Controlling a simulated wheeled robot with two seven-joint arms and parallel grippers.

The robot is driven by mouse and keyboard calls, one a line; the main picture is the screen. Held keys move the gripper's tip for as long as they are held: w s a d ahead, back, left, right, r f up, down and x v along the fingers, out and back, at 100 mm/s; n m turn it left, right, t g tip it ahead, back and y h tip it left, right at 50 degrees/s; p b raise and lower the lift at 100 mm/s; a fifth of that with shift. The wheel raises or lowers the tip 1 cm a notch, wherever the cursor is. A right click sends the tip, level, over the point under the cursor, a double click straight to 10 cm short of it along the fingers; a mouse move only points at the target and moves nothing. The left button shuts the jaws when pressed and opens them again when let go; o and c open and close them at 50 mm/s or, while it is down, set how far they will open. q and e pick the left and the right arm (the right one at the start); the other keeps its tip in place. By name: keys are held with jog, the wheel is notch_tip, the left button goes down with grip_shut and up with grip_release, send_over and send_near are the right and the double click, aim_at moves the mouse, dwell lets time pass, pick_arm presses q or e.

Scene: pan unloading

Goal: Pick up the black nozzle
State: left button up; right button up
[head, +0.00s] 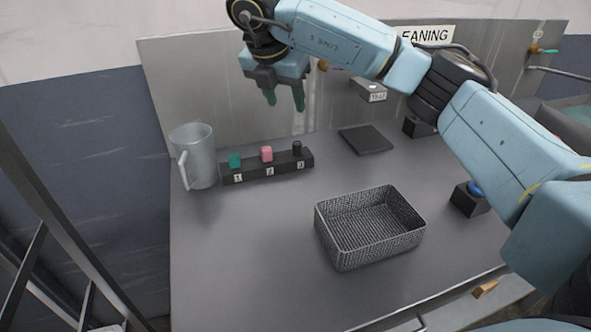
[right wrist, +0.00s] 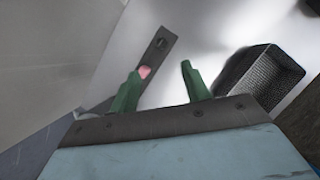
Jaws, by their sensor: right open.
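The black nozzle (head: 297,147) stands at the right end of a dark numbered rack (head: 268,168), beside a pink nozzle (head: 266,153) in the middle and a green nozzle (head: 235,159) at the left. My right gripper (head: 285,100) is open and empty, above and behind the rack in the head view, with green fingers pointing down. In the right wrist view the black nozzle (right wrist: 162,42) shows at the far end of the rack, beyond the open fingers (right wrist: 157,85). The pink nozzle (right wrist: 145,71) shows near the left finger. My left gripper is out of view.
A wire basket (head: 370,228) sits at the centre front of the grey table. A dark flat pad (head: 366,139) lies to the right of the rack. A box with a blue button (head: 470,198) is at the right.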

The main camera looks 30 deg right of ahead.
jog(key=f, duration=0.2)
jog(key=b, duration=0.2)
send_over(296, 144)
jog(key=a, duration=0.2)
jog(key=f, duration=0.4)
jog(key=s+f, duration=0.1)
jog(key=f, duration=0.1)
jog(key=shift+f, duration=0.2)
jog(key=shift+b+x, duration=0.6)
jog(key=shift+x, duration=2.35)
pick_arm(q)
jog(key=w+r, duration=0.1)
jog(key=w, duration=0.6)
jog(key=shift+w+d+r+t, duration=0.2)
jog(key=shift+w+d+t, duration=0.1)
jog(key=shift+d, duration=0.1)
pick_arm(e)
jog(key=shift+s, duration=0.15)
grip_shut()
